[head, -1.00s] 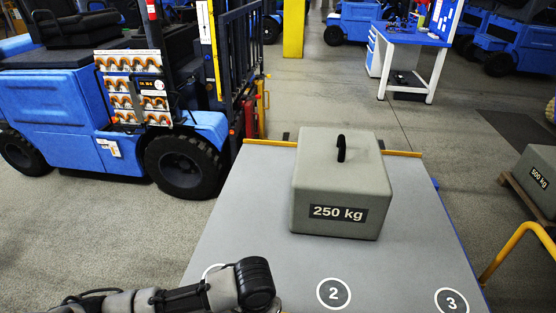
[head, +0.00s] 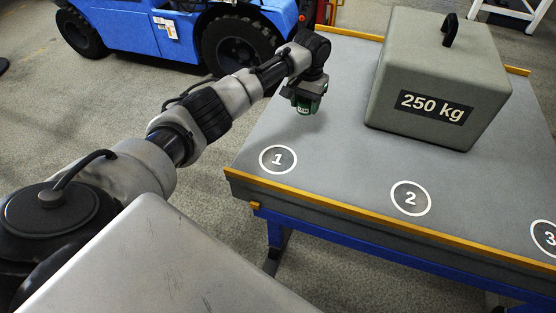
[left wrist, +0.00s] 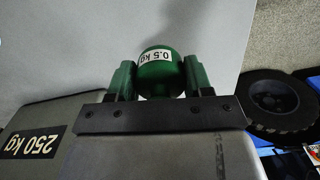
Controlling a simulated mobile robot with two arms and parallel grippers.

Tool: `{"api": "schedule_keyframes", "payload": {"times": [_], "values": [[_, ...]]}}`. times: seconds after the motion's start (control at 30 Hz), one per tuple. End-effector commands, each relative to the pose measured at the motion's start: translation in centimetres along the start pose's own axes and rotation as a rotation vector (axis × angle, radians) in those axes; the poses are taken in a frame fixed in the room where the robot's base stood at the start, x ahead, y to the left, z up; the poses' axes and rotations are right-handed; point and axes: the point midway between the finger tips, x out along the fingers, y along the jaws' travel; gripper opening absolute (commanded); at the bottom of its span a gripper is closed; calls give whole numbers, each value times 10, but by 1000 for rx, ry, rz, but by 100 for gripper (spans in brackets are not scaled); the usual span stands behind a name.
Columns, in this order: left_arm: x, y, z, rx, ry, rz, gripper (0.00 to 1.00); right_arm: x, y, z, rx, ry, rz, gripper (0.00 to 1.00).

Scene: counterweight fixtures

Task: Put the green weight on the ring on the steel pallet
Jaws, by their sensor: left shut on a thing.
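The green weight, marked 0.5 kg in the left wrist view (left wrist: 162,80), sits between the two fingers of my left gripper (head: 303,90). The gripper is shut on it and points down. In the head view the weight (head: 305,106) is partly hidden by the gripper and seems to hang a little above the grey top (head: 330,155). Ring 1 (head: 278,159) lies nearer the front edge than the weight and slightly to its left. Ring 2 (head: 411,198) and ring 3 (head: 545,237) lie further right. I cannot tell which surface is the steel pallet. My right gripper is not in view.
A large grey 250 kg block (head: 440,75) with a black handle stands to the right of my left gripper. A yellow strip (head: 350,209) runs along the front edge of the top. A blue vehicle (head: 165,35) stands on the floor behind. The top around the rings is clear.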

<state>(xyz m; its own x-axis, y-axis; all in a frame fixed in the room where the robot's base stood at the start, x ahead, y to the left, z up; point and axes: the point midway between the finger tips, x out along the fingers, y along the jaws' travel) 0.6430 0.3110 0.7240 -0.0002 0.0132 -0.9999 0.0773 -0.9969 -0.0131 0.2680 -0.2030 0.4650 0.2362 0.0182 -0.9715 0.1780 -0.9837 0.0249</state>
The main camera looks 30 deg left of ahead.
Motion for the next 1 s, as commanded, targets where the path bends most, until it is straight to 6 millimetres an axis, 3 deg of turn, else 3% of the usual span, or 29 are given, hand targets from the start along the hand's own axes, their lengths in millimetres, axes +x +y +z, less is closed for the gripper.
{"api": "schedule_keyframes", "payload": {"times": [0.17, 0.6, 0.87, 1.0], "values": [[10, -6, 17, 0, -1, -2, 10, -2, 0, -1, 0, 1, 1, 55], [60, -20, 98, 0, -1, -3, 10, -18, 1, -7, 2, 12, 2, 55], [72, -21, 113, -1, 0, 0, 10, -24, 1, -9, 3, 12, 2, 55], [91, -21, 113, -2, -1, -1, 10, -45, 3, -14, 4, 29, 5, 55]]}}
